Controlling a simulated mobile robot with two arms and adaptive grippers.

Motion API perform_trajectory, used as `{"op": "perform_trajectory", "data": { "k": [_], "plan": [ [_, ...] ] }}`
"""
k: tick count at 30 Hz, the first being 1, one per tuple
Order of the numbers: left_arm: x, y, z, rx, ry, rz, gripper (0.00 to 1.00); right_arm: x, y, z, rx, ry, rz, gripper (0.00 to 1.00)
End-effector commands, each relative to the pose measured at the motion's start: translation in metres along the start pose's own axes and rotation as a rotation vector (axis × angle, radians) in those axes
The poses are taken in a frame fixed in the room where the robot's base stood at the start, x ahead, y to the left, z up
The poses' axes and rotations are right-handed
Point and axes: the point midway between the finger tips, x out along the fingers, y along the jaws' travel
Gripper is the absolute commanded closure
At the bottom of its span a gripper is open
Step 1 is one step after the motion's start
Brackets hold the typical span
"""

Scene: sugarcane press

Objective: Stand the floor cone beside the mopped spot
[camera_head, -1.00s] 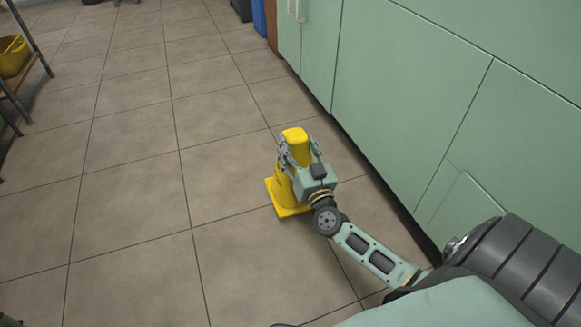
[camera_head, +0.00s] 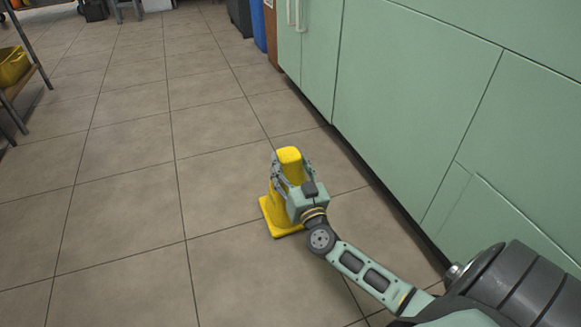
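The yellow floor cone (camera_head: 289,161) stands upright on its square base on the tiled floor, a little right of the middle of the head view. My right gripper (camera_head: 283,178) is at the cone's upper part, with its fingers around the sides; it appears closed on the cone. The gripper body hides part of the cone's right side. No mopped spot can be made out on the floor. My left gripper is not in view.
Green cabinets (camera_head: 415,90) line the right side, close to the cone. A rack with a yellow bucket (camera_head: 13,66) stands at the left edge. A blue bin (camera_head: 258,26) is at the far end. The tiled floor (camera_head: 120,200) left of the cone is clear.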

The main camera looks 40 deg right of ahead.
Motion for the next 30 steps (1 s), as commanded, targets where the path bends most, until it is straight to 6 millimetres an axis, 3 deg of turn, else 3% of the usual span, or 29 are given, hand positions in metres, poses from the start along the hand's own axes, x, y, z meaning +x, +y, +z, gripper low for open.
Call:
{"op": "perform_trajectory", "data": {
  "k": [6,17,20,30],
  "plan": [
    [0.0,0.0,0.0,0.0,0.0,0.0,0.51,0.0,0.0,0.0,0.0,0.0,-0.001,0.24],
    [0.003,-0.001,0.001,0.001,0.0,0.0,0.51,-0.004,0.0,-0.001,-0.001,-0.001,0.0,0.24],
    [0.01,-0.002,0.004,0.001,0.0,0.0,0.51,-0.017,0.0,-0.002,-0.002,-0.003,0.0,0.24],
    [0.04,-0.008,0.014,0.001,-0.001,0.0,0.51,-0.087,0.0,-0.003,-0.001,-0.004,0.0,0.24]
  ]
}}
